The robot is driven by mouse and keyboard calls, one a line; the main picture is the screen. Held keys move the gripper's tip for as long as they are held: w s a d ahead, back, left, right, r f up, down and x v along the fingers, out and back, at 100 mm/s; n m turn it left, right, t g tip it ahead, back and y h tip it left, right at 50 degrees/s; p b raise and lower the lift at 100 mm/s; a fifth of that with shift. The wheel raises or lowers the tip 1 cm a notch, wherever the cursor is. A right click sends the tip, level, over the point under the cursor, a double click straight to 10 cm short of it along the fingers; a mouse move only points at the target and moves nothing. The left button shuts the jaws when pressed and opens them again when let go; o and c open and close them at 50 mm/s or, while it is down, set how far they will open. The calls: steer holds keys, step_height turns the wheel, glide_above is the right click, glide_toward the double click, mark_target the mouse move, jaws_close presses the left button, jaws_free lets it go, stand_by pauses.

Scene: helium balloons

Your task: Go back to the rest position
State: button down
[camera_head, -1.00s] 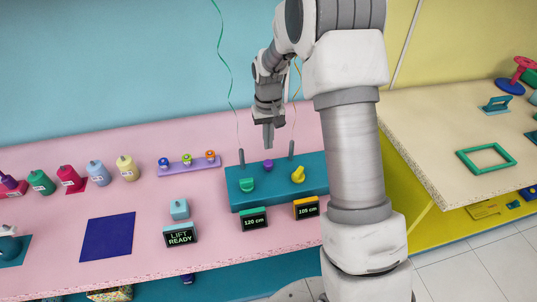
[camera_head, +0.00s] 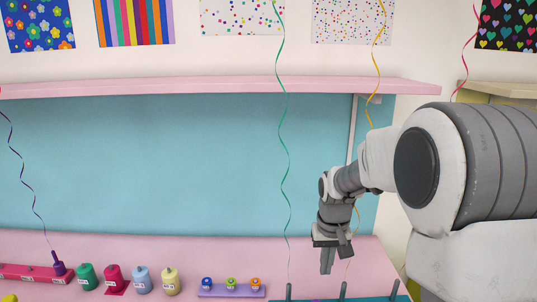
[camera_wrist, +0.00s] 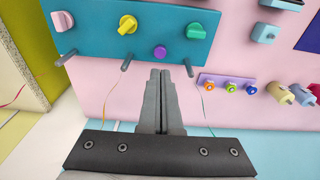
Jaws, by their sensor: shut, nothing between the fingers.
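My gripper (camera_head: 327,260) is at the end of my arm in the head view, fingers pointing down above the pink counter (camera_head: 200,247). In the wrist view its two fingers (camera_wrist: 160,85) lie together, shut and empty. The teal block (camera_wrist: 95,30) is beyond the fingertips there, with a yellow knob (camera_wrist: 127,25), a green knob (camera_wrist: 195,31), a purple knob (camera_wrist: 160,52) and a pinkish knob (camera_wrist: 62,21). The fingers appear apart from it. In the head view only the back edge of the teal block (camera_head: 335,299) shows.
A green ribbon (camera_head: 284,150) and a yellow ribbon (camera_head: 372,85) hang near my arm. A pink shelf (camera_head: 200,87) runs along the wall.

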steer(key=s+r+t, duration=0.2)
steer(key=s+r, duration=0.9)
steer(key=s+r+t, duration=0.2)
steer(key=s, duration=1.1)
steer(key=shift+s, duration=0.1)
